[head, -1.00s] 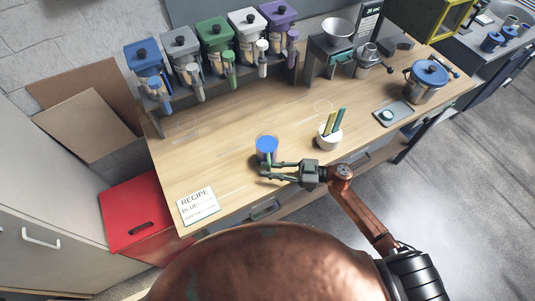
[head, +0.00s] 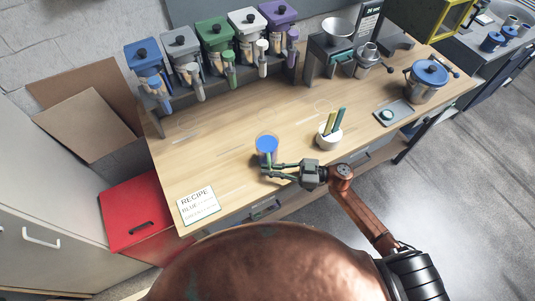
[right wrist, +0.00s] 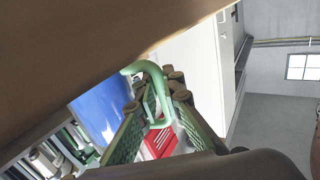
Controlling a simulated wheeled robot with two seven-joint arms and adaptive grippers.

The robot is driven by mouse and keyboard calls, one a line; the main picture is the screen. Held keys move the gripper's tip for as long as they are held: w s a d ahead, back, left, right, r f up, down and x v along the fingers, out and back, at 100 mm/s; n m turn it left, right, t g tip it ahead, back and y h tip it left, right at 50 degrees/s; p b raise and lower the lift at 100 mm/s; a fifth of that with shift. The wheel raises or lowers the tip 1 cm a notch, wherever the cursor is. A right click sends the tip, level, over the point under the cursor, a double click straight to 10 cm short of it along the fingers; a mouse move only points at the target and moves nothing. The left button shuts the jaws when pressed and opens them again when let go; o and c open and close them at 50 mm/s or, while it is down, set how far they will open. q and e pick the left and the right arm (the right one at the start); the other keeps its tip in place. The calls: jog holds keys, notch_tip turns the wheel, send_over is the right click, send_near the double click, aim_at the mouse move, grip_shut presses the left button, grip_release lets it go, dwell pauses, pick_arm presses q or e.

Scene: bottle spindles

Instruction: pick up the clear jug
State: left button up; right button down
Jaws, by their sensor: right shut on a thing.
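The clear jug (head: 266,147), with blue contents, is upright near the front middle of the wooden bench. My right gripper (head: 268,171) is at the jug's near side and shut on it. In the right wrist view the blue of the jug (right wrist: 104,108) is at the left, and its green handle (right wrist: 152,72) runs down between my gripper's fingers (right wrist: 160,118). Whether the jug's base touches the bench is hard to tell. My left gripper is not in view.
A white recipe card (head: 198,206) lies at the left front. A white cup with colored sticks (head: 329,139) stands right of the jug. Several colored dispensers (head: 214,36) line the back. A blue-lidded pot (head: 427,82) is at the right. The bench left of the jug is clear.

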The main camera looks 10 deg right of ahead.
aim_at(269, 165)
jog(key=shift+r, duration=0.15)
jog(key=shift+r, duration=0.4)
notch_tip(269, 165, up, 2)
jog(key=shift+r, duration=0.2)
jog(key=s+a+r+p, duration=0.2)
jog(key=s+a+r, duration=0.1)
jog(key=s+r, duration=0.6)
jog(key=s, duration=0.4)
jog(key=shift+s+r, duration=0.3)
jog(key=shift+r, duration=0.05)
jog(key=shift+w, duration=0.1)
